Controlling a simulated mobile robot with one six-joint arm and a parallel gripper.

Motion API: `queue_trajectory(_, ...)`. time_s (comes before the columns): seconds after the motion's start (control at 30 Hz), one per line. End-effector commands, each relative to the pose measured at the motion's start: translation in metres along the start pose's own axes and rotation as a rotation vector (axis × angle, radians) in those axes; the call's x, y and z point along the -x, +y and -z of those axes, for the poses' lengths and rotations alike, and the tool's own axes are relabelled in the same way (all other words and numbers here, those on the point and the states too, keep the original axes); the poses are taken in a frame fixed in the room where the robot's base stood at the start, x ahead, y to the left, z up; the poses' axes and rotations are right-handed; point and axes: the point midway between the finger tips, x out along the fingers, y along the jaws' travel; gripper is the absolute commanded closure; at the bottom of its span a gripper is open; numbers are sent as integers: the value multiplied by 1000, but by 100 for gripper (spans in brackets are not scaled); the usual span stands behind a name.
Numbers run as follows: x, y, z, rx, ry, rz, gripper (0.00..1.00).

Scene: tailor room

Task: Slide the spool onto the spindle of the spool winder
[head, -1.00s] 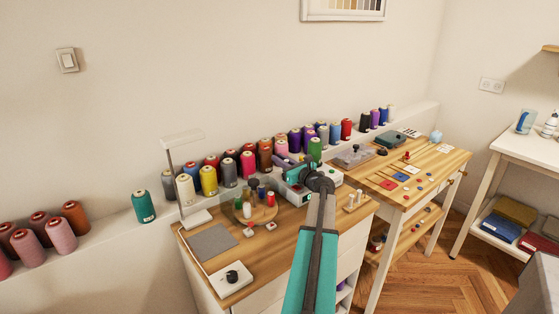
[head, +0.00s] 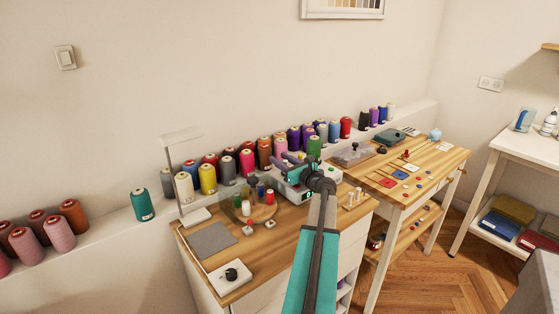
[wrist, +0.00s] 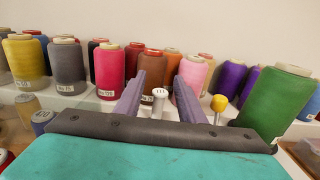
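My gripper (head: 290,160) is above the white spool winder (head: 294,193) at the back of the wooden cabinet top. In the wrist view its two purple-grey fingers (wrist: 158,97) stand apart. A small white piece with dark marks on its top (wrist: 158,94) shows between them, with gaps on both sides. I cannot tell whether it is the spool, the spindle, or a spool on the spindle. A yellow-knobbed post (wrist: 219,103) stands to the right of the fingers. My gripper and arm hide part of the winder in the head view.
Large thread cones, such as a green one (wrist: 274,103) and a pink one (wrist: 109,72), line the ledge behind. A lamp (head: 171,167) stands further left. A grey mat (head: 212,242) lies in front.

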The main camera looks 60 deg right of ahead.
Motion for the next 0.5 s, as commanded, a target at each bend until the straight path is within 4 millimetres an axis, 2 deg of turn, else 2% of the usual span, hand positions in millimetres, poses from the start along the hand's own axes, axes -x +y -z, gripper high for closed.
queue_trajectory(0.5, 70, 2, 1, 0, 0, 1, 64)
